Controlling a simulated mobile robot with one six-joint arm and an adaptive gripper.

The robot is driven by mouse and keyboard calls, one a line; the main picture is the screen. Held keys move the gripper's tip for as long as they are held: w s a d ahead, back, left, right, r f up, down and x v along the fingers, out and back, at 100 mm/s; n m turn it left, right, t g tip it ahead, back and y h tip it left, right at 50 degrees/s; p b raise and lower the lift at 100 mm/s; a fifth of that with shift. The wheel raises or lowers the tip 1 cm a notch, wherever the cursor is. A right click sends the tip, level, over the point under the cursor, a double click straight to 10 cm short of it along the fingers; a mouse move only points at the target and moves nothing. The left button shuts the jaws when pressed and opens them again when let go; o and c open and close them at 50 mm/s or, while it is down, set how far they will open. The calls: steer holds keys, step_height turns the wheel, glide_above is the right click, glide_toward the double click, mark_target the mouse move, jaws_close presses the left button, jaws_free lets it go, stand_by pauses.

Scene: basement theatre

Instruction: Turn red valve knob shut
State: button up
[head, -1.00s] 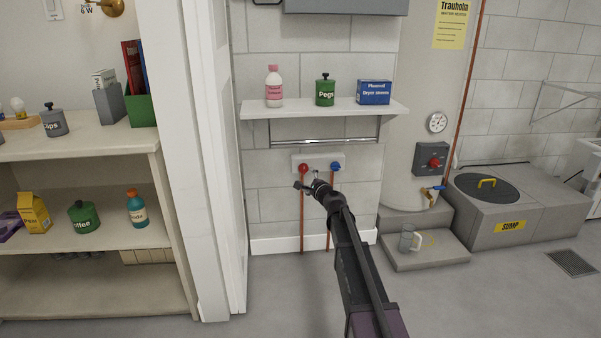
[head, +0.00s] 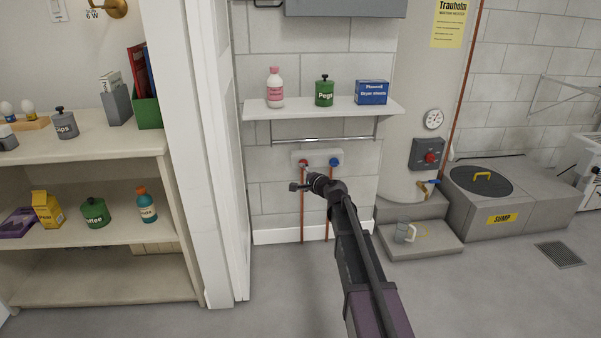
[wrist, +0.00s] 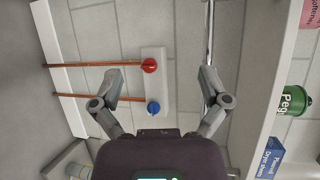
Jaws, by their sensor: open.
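The red valve knob (head: 303,162) sits on the left of a white wall plate (head: 318,157) below the shelf, on top of a copper pipe. My gripper (head: 300,187) is just below and in front of it in the head view and hides part of the pipes. In the wrist view the red knob (wrist: 149,65) shows whole, beyond the fingertips and between them. My gripper (wrist: 162,78) is open there, with its two fingers wide apart and nothing between them. I see no contact with the knob.
A blue knob (head: 335,162) is close beside the red one on the same plate. A rail (head: 325,140) and a shelf (head: 320,109) with a bottle, a green canister and a blue box are above. A white door frame (head: 205,150) stands to the left.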

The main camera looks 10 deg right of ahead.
steer(key=shift+s+a+r+n+g+p, duration=0.2)
steer(key=shift+s+r+n+p, duration=0.1)
steer(key=shift+s, duration=0.15)
steer(key=shift+s+a+r+n+g+p, duration=0.15)
steer(key=shift+s+r+n+g+p, duration=0.1)
steer(key=shift+s, duration=0.15)
steer(key=s+a+f+n+g+h+p, duration=0.1)
steer(key=s+f+n+g, duration=0.3)
steer(key=s, duration=0.6)
steer(key=s+a+f+n+g+h+p, duration=0.1)
steer(key=s+f+n+g, duration=0.35)
steer(key=s, duration=0.45)
steer(key=s+d+f+n+g+h+p, duration=0.1)
steer(key=s+d+n+g+h, duration=0.2)
steer(key=s, duration=0.6)
steer(key=s+d+f+n+g+h, duration=0.15)
steer(key=s+d, duration=0.25)
steer(key=s, duration=0.6)
step_height(320, 180, up, 37)
steer(key=p, duration=3.7)
steer(key=shift+w+r+h+p, duration=0.15)
steer(key=shift+w+h+p, duration=0.05)
steer(key=shift+h+p, duration=0.15)
